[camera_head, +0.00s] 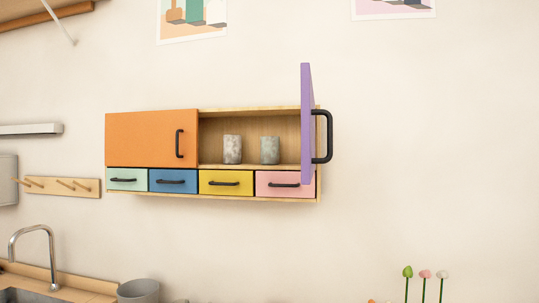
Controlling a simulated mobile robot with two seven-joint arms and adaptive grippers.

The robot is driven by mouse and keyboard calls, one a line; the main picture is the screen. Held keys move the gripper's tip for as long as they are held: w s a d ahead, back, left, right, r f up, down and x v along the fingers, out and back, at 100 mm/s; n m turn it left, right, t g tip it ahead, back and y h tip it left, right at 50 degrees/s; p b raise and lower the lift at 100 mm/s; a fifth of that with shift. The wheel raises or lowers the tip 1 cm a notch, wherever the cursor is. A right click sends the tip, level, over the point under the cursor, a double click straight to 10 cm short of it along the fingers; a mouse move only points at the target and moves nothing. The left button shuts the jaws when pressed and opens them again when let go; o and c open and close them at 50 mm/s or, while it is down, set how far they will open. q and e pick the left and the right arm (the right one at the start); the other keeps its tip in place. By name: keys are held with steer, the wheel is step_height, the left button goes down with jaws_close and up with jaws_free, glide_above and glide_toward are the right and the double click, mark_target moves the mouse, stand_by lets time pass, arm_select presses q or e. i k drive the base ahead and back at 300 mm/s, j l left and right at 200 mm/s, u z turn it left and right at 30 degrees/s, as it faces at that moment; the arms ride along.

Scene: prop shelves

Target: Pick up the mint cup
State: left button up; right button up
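Two cups stand upright side by side in the open right compartment of the wall cabinet (250,109). The right one is a mottled grey-green, mint cup (270,150). The left one is a pale grey-white speckled cup (232,150). They are a small gap apart, and both are fully visible on the compartment floor. Neither of my grippers shows in the head view, so nothing of mine is seen touching the cups.
The purple door (307,125) stands open, sticking out to the right of the cups. The orange door (150,138) is closed on the left. Several coloured drawers, including a pink drawer (285,190), are shut below. A tap (40,235) and grey pot (138,291) are lower left.

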mark_target(270, 146)
steer(key=i+j+z, duration=0.1)
steer(key=z, duration=0.4)
steer(key=j+z, duration=0.25)
steer(key=z, duration=0.25)
steer(key=i+j+z, duration=0.1)
steer(key=j+z, duration=0.15)
steer(key=z, duration=0.2)
